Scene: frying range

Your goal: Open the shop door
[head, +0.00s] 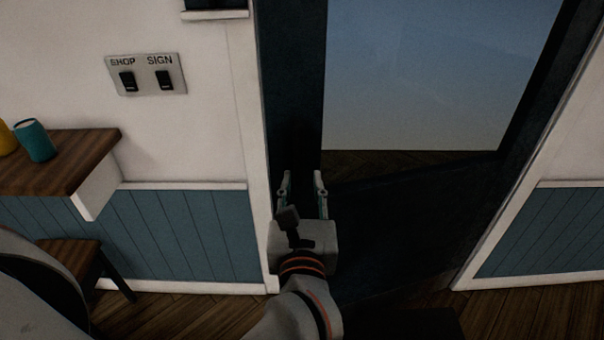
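The dark shop door (400,215) stands in the middle and right of the head view, with a large pane of glass (430,75) in its upper part. My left gripper (303,178) is in front of the door's left edge, low beside the white frame. Its two fingers point up and are apart, with only dark surface visible between them. I cannot make out a door handle; it may be hidden by the gripper or lost in the dark. I cannot tell whether the door is shut or ajar. My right gripper is not in view.
A switch plate (146,75) marked SHOP and SIGN is on the white wall at left. Below it, a wooden shelf (85,150) holds a teal cup (35,142) and a yellow one (7,138). A wooden stool (60,258) stands beneath. Wooden floor (190,315) runs along the front.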

